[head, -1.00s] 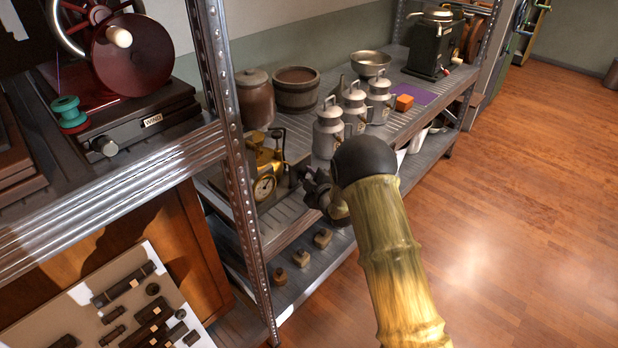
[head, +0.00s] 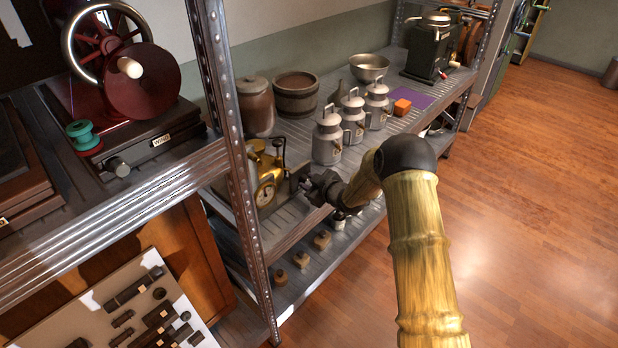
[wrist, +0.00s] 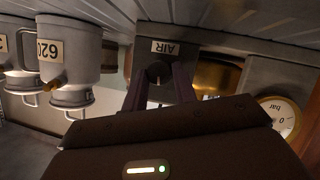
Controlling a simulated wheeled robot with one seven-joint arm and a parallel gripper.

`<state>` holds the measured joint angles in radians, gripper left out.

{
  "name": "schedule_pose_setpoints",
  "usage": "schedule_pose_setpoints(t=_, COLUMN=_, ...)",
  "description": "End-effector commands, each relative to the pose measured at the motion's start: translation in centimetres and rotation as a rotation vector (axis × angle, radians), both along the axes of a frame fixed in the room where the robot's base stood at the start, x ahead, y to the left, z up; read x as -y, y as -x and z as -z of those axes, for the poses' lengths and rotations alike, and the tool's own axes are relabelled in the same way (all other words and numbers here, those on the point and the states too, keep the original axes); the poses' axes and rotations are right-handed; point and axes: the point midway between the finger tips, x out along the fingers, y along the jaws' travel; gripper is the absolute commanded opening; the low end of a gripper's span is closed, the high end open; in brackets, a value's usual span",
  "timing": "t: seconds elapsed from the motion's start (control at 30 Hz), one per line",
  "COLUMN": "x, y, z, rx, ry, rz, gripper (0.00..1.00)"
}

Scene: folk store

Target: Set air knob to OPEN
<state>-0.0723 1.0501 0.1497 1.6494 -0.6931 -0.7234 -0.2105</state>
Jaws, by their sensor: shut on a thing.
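The air knob (wrist: 158,72) is a small dark round knob with a pale pointer line, below an upside-down AIR label (wrist: 168,47) in the wrist view. It is on a grey housing (wrist: 158,30). My gripper (wrist: 159,84) has its two dark fingers on either side of the knob, shut on it. In the head view my gripper (head: 322,188) is at the front of the brass apparatus (head: 262,168) and hides the knob there. A round gauge marked bar (wrist: 278,116) is to the right in the wrist view. I see no OPEN mark.
Grey milk cans (head: 328,136) stand on the same shelf, to the right of the apparatus; one (wrist: 62,55) is close on the left in the wrist view. The metal shelf post (head: 236,150) rises left of the apparatus. The wooden floor (head: 530,180) is clear.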

Motion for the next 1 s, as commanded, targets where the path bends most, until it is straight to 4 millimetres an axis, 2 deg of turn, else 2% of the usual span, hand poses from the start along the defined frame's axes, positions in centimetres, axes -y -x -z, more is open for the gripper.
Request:
schedule_pose_setpoints(t=0.2, x=0.38, y=-0.22, z=-0.55, rx=-0.162, ry=-0.124, rz=0.004, gripper=0.05)
schedule_pose_setpoints(t=1.0, x=0.65, y=-0.69, z=0.12, rx=-0.624, ry=-0.483, rz=0.000, gripper=0.05)
